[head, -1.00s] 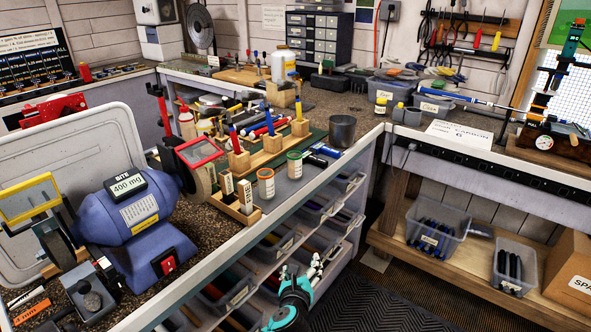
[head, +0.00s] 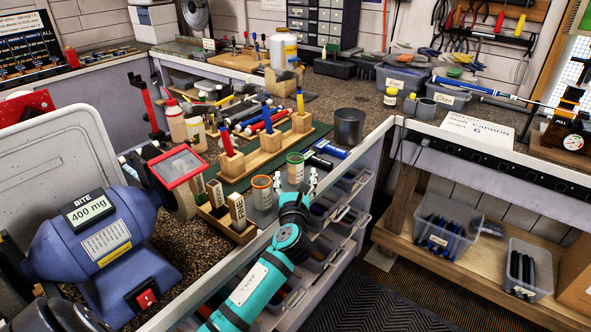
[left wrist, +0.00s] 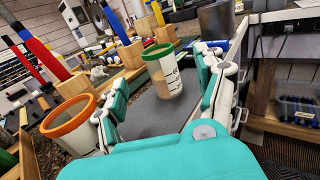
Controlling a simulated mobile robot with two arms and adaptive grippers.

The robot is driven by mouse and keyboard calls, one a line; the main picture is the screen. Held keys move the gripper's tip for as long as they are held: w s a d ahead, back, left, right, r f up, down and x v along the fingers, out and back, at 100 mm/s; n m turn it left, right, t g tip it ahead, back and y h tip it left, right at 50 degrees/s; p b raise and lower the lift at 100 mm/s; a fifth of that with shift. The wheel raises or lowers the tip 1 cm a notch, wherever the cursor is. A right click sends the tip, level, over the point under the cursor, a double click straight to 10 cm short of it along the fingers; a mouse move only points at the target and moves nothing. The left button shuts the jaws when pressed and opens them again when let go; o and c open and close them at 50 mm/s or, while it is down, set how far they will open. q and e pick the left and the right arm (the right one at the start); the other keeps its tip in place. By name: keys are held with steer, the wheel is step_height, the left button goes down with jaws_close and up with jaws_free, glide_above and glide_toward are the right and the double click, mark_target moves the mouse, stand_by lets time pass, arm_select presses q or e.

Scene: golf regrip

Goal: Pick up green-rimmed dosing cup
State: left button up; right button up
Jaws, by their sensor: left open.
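The green-rimmed dosing cup (head: 295,168) stands upright on the grey mat near the bench's front edge. It is a clear cup with dark marks and some tan content, seen in the left wrist view (left wrist: 165,75) between my open fingers, a little beyond them. My left gripper (head: 294,180) is open and empty, just in front of the cup in the head view; it also shows in the left wrist view (left wrist: 160,90). An orange-rimmed cup (head: 262,192) stands to the left, outside the fingers, in the left wrist view (left wrist: 72,122). My right gripper is not seen.
A wooden block with labelled pieces (head: 230,220) is left of the orange-rimmed cup. Wooden stands with coloured grips (head: 265,155) are behind. A bench grinder (head: 100,240) fills the left.

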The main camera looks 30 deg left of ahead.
mark_target(295, 164)
arm_select(q)
steer(key=x, duration=0.3)
steer(key=shift+w+a+r, duration=0.1)
steer(key=shift+w+a, duration=0.1)
steer(key=shift+w, duration=0.05)
steer(key=x, duration=0.4)
steer(key=shift+w+a, duration=0.3)
steer(key=shift+w, duration=0.1)
steer(key=shift+r, duration=0.1)
steer(key=shift+c, duration=0.4)
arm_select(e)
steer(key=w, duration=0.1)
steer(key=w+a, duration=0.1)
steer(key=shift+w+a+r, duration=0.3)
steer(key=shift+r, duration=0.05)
arm_select(q)
steer(key=c, duration=1.4)
steer(key=shift+p, duration=0.3)
jaws_close()
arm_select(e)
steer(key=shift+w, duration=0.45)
arm_select(q)
steer(key=shift+r, duration=0.1)
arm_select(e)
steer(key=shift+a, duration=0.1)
